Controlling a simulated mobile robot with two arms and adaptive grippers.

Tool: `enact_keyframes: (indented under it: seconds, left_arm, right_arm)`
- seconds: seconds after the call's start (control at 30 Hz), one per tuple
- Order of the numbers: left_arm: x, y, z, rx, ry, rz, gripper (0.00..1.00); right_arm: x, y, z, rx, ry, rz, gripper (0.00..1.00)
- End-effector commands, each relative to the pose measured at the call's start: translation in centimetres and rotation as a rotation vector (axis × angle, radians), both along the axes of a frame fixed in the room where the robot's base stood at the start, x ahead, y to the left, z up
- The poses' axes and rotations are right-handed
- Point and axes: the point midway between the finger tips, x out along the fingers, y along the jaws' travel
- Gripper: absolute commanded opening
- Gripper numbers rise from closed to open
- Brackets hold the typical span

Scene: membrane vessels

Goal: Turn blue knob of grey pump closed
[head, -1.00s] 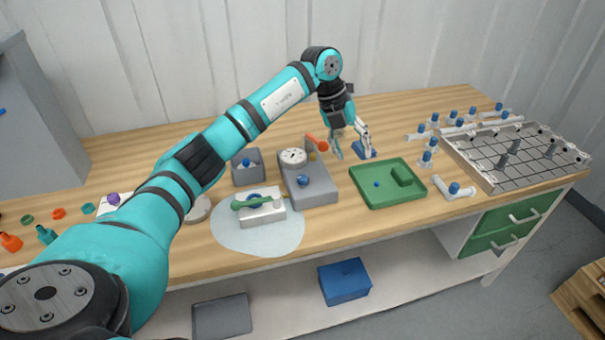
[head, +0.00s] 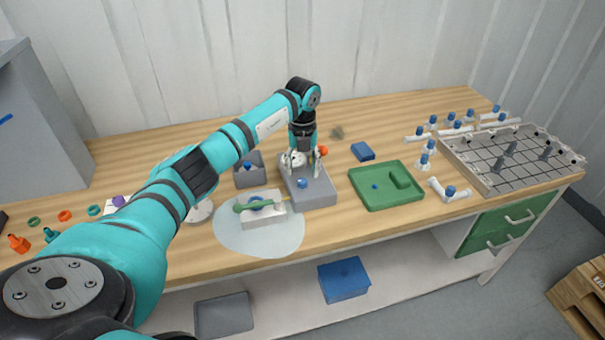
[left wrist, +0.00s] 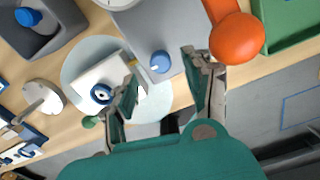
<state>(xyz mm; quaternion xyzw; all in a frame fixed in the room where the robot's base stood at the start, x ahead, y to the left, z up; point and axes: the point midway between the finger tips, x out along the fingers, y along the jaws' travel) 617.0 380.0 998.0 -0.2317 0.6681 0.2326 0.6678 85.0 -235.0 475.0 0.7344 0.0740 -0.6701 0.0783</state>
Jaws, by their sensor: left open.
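The grey pump (head: 322,194) stands mid-table, with its blue knob (head: 302,183) on its top near the front. My left gripper (head: 303,168) is above the pump, pointing down, just behind the knob in the head view. In the left wrist view the pump (left wrist: 138,28) carries the blue knob (left wrist: 160,62), which appears between the two spread fingers of the left gripper (left wrist: 165,82). The gripper is open and empty, and I see no contact with the knob. The gripper partly hides the pump's gauge and back part in the head view. My right gripper is not in view.
An orange ball-ended lever (head: 323,151) rises close beside the gripper and looms large in the left wrist view (left wrist: 237,38). A white block with a green handle (head: 262,217) is left of the pump. A green tray (head: 378,205) is right, a grey bin (head: 246,181) behind left.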

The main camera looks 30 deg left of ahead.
Motion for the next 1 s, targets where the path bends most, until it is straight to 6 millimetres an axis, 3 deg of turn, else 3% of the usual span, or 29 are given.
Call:
enact_keyframes:
  seconds: [0.1,0.3,0.63,1.0]
  left_arm:
    - [-0.1,-0.1,-1.9,-0.002,0.002,0.000,0.51]
    - [0.0,-0.1,-3.8,-0.001,0.000,0.000,0.51]
    - [0.0,0.0,-4.2,-0.001,-0.001,-0.001,0.51]
    - [0.0,0.0,-4.1,-0.002,-0.001,-0.001,0.03]
  right_arm:
    - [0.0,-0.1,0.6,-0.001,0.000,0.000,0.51]
    - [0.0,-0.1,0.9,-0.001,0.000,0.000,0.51]
    - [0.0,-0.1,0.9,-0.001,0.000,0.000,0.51]
    - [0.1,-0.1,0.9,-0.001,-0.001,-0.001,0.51]
